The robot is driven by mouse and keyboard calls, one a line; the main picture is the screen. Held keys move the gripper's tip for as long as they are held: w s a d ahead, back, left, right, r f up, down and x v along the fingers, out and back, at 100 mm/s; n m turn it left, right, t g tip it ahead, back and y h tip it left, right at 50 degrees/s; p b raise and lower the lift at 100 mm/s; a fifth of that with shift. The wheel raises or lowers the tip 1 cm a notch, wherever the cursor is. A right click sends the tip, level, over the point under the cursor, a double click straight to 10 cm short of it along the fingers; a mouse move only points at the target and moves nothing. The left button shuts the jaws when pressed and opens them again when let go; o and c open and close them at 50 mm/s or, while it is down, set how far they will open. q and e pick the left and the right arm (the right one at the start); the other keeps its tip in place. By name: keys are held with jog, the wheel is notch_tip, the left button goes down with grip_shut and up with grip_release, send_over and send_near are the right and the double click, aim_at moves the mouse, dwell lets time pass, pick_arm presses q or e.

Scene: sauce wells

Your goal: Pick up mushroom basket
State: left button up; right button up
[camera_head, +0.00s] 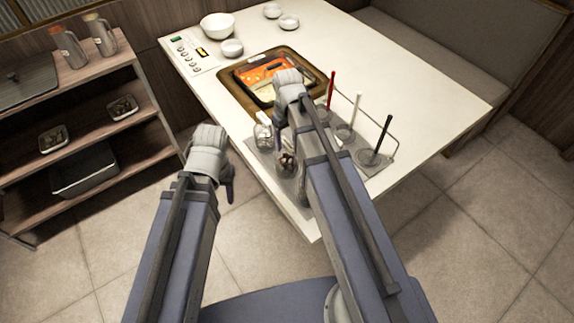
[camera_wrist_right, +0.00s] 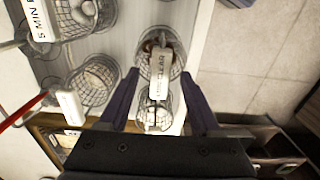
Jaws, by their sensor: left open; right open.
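Several wire baskets stand in a grey rack on the near side of the white table. One basket (camera_head: 287,163) has dark brown pieces in it, and the same kind of pieces show in a basket (camera_wrist_right: 147,46) in the right wrist view. I cannot confirm that they are mushrooms. My right gripper (camera_wrist_right: 159,80) is open above the baskets, with a white lettered tag (camera_wrist_right: 158,88) between its fingers in the picture; contact is unclear. Another clear wire basket (camera_head: 262,131) is beside it. My left gripper (camera_head: 229,187) is open and empty, off the table's left edge.
Red (camera_head: 331,90), white (camera_head: 355,108) and black (camera_head: 384,132) handles rise from the rack. A hot pot (camera_head: 246,99) sits behind my right gripper. White bowls (camera_head: 217,26) stand at the back. A wooden shelf (camera_head: 150,130) with small containers is left.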

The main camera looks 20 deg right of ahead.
aim_at(287, 156)
notch_tip(287, 156, down, 2)
jog(key=shift+f+b, duration=0.1)
jog(key=shift+b, duration=0.5)
grip_shut()
